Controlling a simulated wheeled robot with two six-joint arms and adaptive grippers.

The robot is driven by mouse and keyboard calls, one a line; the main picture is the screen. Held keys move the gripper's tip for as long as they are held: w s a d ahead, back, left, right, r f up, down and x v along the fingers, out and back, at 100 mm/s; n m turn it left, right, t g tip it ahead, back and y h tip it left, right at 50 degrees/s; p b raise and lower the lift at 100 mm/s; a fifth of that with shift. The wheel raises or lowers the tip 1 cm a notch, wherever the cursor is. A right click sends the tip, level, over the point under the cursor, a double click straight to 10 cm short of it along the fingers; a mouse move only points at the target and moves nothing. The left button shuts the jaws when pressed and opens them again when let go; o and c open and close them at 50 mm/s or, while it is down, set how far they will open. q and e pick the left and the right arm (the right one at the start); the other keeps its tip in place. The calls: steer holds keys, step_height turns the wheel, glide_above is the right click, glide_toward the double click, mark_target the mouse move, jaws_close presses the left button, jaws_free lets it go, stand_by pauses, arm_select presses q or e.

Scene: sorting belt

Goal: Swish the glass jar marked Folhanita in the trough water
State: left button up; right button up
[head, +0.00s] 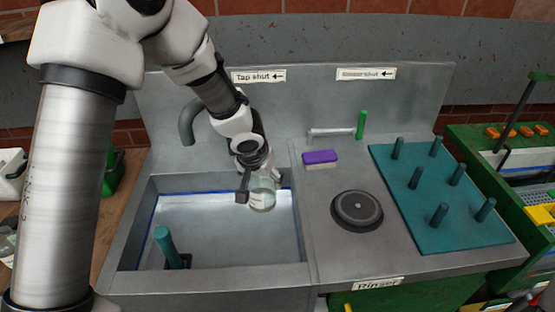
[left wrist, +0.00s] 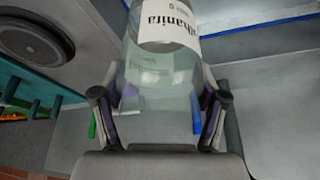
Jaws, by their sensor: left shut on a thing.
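The clear glass jar (head: 262,196) has a white label, and in the left wrist view the jar (left wrist: 160,85) shows the letters "lhanita" on it. My left gripper (head: 256,185) is shut on the jar; in the left wrist view its fingers (left wrist: 158,105) are on both sides of the glass. The jar is over the right part of the trough (head: 215,280), which has a blue line around its inner wall. Whether the jar touches the water (head: 215,225) is hard to tell. My right gripper is not in view.
A teal brush post (head: 166,243) stands in the trough's front left. The grey tap (head: 188,122) is behind. To the right are a purple sponge-like block (head: 320,157), a round black disc (head: 357,210) and a teal peg rack (head: 425,235).

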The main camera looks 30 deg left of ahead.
mark_target(254, 189)
arm_select(q)
steer(key=shift+f, duration=0.15)
steer(key=s+b, duration=0.1)
steer(key=s+f+b, duration=0.1)
steer(key=s+b, duration=0.1)
steer(key=shift+s+f, duration=0.15)
steer(key=shift+f, duration=0.1)
steer(key=b+x, duration=0.3)
steer(key=x, duration=0.2)
steer(key=shift+s+d, duration=0.1)
steer(key=shift+d, duration=0.1)
step_height(254, 189, down, 15)
steer(key=b, duration=1.5)
steer(key=shift+s+r, duration=0.15)
steer(key=shift+s, duration=0.05)
steer(key=shift+r, duration=0.1)
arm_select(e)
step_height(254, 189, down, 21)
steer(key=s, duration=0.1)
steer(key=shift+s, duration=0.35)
